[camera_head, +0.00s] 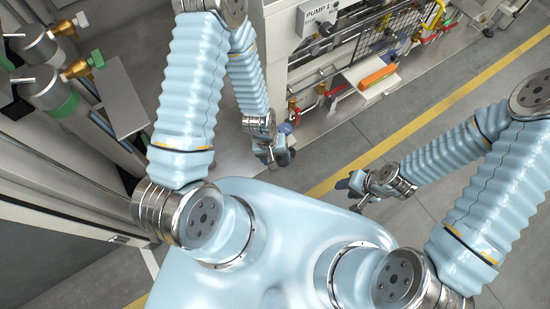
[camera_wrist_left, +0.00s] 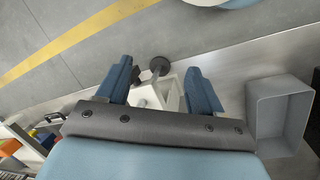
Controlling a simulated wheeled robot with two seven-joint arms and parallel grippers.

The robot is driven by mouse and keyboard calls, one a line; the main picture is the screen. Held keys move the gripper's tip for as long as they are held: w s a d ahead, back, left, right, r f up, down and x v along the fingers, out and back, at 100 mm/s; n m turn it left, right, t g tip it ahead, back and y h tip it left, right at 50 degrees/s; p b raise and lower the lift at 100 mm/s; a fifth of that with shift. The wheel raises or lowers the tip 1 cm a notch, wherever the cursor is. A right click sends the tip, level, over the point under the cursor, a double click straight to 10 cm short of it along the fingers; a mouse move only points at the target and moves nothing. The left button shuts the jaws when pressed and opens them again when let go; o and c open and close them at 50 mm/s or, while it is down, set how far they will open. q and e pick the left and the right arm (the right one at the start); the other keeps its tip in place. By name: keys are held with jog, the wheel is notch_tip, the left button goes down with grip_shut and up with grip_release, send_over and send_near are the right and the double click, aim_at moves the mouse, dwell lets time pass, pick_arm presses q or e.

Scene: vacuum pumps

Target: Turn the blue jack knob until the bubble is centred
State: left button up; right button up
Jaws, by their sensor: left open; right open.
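My left gripper (camera_head: 277,160) is open at the foot of the pump frame in the head view. A small round blue part (camera_head: 285,128), possibly the jack knob, shows just behind it. In the left wrist view the two blue fingers (camera_wrist_left: 160,75) stand apart. A dark grey round knob on a stem (camera_wrist_left: 159,65) shows between the fingertips, beside a white block (camera_wrist_left: 172,92); I cannot tell whether the fingers touch it. No bubble can be made out. My right gripper (camera_head: 352,194) is open and empty over the floor.
The pump frame (camera_head: 315,76) with a "PUMP 1" box (camera_head: 318,16) and an orange part (camera_head: 378,76) stands at the back. A grey open bin (camera_wrist_left: 280,115) is right of the fingers in the wrist view. Cylinders (camera_head: 48,88) stand at left. Floor with a yellow line (camera_head: 410,127) is clear.

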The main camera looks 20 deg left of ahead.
aim_at(285, 128)
pick_arm(q)
jog(key=w+r+n+y, duration=0.1)
jog(key=w+r+n, duration=0.1)
jog(key=w, duration=0.2)
jog(key=w+r+n+p, duration=0.1)
jog(key=w+r+n, duration=0.1)
jog(key=w, duration=0.2)
jog(key=w+a+r+n+y+p, duration=0.1)
jog(key=w+r+n, duration=0.1)
jog(key=w, duration=0.2)
jog(key=shift+r+y, duration=0.25)
jog(key=shift+y, duration=0.05)
jog(key=shift+f, duration=0.15)
notch_tip(285, 128, down, 6)
jog(key=b, duration=0.5)
jog(key=shift+f, duration=0.4)
